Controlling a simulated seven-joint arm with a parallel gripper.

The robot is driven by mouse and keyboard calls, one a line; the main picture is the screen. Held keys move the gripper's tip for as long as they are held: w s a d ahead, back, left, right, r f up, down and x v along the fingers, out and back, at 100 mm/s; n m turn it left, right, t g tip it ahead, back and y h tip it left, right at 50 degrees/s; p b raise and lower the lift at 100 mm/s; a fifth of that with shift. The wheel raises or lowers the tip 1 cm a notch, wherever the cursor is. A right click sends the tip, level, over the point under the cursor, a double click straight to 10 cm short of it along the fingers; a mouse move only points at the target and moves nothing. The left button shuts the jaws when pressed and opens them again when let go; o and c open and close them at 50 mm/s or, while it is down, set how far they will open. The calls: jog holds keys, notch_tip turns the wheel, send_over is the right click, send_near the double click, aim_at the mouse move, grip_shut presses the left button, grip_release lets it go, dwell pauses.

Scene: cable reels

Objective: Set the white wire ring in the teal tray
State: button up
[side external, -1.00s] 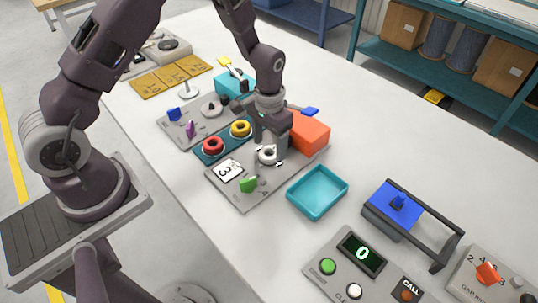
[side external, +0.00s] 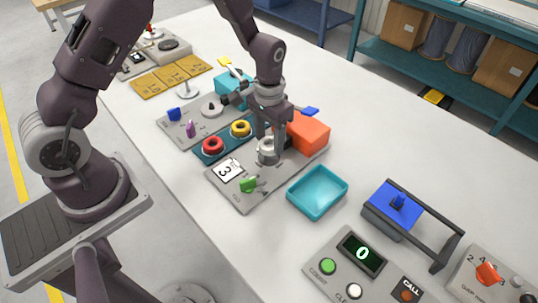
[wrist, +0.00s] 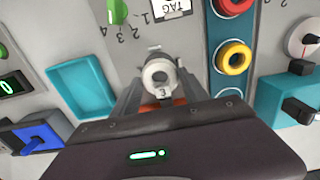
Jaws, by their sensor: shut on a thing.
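The white wire ring (side external: 266,143) is held between the fingertips of my gripper (side external: 270,143), above the grey plate (side external: 245,203). In the wrist view the ring (wrist: 158,71) shows its round hole, with a small tag marked 3 below it. My gripper is shut on the ring, and a grey round shape shows just under it in the side view. The teal tray (side external: 317,191) is empty and stands to the right of the plate, apart from the gripper. It also shows at the left of the wrist view (wrist: 82,88).
Red (side external: 213,145) and yellow (side external: 240,128) rings sit on a dark teal strip left of my gripper. An orange block (side external: 309,133) stands close behind. A blue-topped frame (side external: 395,206) and a counter box (side external: 362,253) lie right of the tray.

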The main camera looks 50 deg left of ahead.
notch_tip(320, 180, up, 4)
jog(key=d+f, duration=0.1)
jog(key=d, duration=0.4)
jog(key=d+f, duration=0.1)
jog(key=d, duration=0.5)
jog(key=w+d+f, duration=0.1)
jog(key=d, duration=0.4)
jog(key=shift+d+f, duration=0.2)
jog(key=shift+f, duration=0.6)
jog(key=shift+f, duration=0.1)
